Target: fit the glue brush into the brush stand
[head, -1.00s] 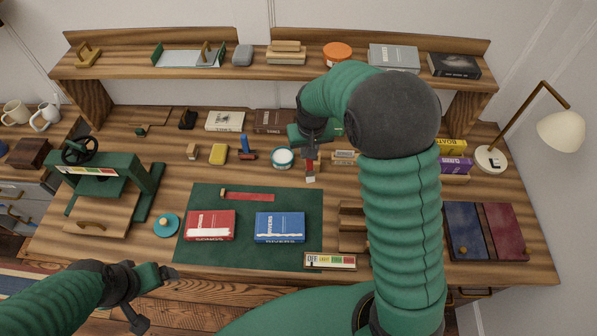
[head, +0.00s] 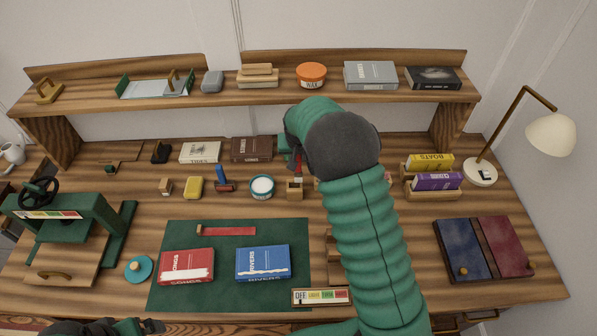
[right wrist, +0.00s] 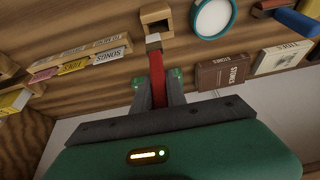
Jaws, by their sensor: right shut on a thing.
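The glue brush (right wrist: 157,75) has a red handle and a pale tip. My right gripper (right wrist: 159,92) is shut on its handle. In the head view the brush (head: 298,167) shows as a short red strip below my right gripper (head: 290,152), which my arm partly covers. The brush stand (head: 294,189) is a small wooden block with a dark opening, just below the brush in the picture. In the right wrist view the brush's tip is at the stand's (right wrist: 155,12) near edge; I cannot tell whether it touches. My left gripper (head: 150,326) is mostly cut off at the bottom edge.
A white pot with a teal rim (head: 262,187) stands just left of the stand. A brown book (head: 251,149) lies behind. A small-book rack (head: 433,193) is to the right, partly beside my arm. A green mat (head: 227,293) with two books lies in front.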

